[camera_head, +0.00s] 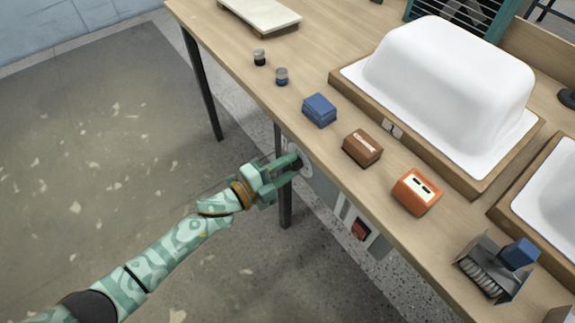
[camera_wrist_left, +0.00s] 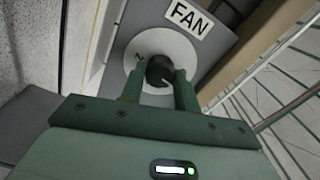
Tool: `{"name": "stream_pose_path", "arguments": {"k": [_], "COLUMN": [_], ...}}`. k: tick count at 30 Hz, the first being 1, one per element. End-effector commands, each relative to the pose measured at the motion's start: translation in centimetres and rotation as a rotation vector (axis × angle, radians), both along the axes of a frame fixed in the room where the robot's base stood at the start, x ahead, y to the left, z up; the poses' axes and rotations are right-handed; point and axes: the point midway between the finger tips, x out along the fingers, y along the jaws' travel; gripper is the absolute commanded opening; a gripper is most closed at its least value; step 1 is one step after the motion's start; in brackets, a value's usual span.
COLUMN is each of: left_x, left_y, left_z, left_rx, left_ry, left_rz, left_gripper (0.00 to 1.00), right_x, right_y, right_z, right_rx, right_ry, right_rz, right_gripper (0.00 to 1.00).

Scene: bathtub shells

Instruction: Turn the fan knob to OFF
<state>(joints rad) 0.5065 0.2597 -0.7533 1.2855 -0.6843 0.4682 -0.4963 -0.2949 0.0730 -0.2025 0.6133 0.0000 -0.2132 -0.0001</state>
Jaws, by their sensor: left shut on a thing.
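The fan knob (camera_wrist_left: 160,70) is black and round, on a pale round dial plate below a white FAN label (camera_wrist_left: 190,16) in the left wrist view. My left gripper (camera_wrist_left: 158,85) has a finger on each side of the knob and is shut on it. In the head view my left gripper (camera_head: 294,164) reaches the grey panel (camera_head: 320,182) on the table's front side, and the pale dial (camera_head: 306,164) shows just beyond its fingers. The knob itself is hidden there. The dial's setting marks cannot be read. My right gripper is not in view.
A red switch (camera_head: 361,230) sits on the table's front side, right of the dial. On the wooden table (camera_head: 300,60) are a white tub shell (camera_head: 450,70), blue, brown and orange blocks, and two small jars. The floor at left is clear.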

Motion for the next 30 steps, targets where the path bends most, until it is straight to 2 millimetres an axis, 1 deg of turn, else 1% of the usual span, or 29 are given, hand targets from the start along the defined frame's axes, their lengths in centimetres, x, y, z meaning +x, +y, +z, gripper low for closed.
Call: {"name": "stream_pose_path", "arguments": {"k": [3, 10, 19, 27, 28, 30], "left_x": [0.1, 0.1, 0.0, 0.0, 0.0, 0.0], "left_y": [0.2, 0.1, 0.1, 0.1, 0.1, 0.1], "left_z": [0.1, 0.0, -0.1, -0.2, -0.2, -0.2], "left_rx": [-0.035, -0.084, -0.102, -0.101, -0.101, -0.101], "left_ry": [0.054, 0.121, 0.146, 0.146, 0.146, 0.146], "left_rz": [0.003, 0.003, 0.003, 0.003, 0.003, 0.003], "left_gripper": [0.09, 0.09, 0.09, 0.09, 0.37, 0.54], "right_x": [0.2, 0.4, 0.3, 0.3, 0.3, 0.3], "right_y": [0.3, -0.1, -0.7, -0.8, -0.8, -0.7], "right_z": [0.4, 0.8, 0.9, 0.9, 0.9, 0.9], "right_rx": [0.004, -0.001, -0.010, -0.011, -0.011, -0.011], "right_ry": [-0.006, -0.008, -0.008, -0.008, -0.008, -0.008], "right_rz": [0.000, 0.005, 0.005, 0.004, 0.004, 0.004], "right_gripper": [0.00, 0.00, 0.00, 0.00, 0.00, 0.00]}}
